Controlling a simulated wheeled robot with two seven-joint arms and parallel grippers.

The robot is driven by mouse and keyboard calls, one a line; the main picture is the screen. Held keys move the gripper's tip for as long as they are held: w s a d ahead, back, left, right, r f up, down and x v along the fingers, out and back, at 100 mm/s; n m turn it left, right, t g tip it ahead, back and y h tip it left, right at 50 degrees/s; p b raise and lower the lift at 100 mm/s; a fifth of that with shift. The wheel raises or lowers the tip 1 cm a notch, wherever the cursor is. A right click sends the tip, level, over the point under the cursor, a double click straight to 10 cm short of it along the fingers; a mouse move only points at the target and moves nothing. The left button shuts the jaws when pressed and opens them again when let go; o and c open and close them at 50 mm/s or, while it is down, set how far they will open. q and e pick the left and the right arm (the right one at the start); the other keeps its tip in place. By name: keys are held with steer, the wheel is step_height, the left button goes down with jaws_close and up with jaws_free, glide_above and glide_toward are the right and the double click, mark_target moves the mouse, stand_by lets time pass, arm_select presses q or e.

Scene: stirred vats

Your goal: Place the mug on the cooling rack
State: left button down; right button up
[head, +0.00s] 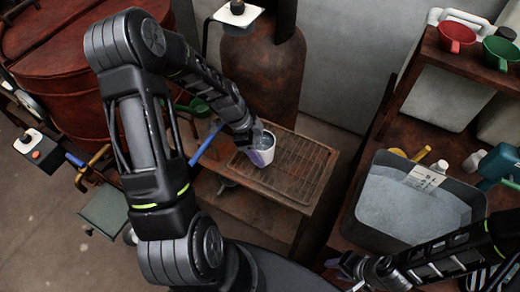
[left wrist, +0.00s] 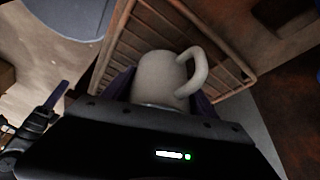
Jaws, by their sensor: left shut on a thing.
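The mug (head: 264,157) is whitish, with its opening up in the head view. My left gripper (head: 258,146) is shut on it. In the left wrist view the mug (left wrist: 158,76) sits between the finger pads, its handle to the right. The cooling rack (head: 309,168) is a brown wire grid on a small wooden table. The rack (left wrist: 225,70) also shows behind the mug in the left wrist view. The mug is over the rack's left part; I cannot tell whether it touches the wires. My right gripper (head: 346,265) is low at the bottom, away from the rack; its opening is unclear.
A dark bin (head: 358,218) with pale contents stands right of the rack. A rusty cylinder (head: 268,75) stands behind the rack. The rack's right part is bare.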

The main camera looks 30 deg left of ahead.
arm_select(q)
steer(key=shift+c, duration=1.2)
jaws_free()
steer(key=shift+f, duration=0.1)
steer(key=shift+a+r, duration=0.15)
steer(key=shift+r, duration=0.3)
steer(key=p+v, duration=0.4)
steer(key=v, duration=0.7)
steer(key=shift+r+p, duration=0.2)
steer(key=shift+p, duration=0.15)
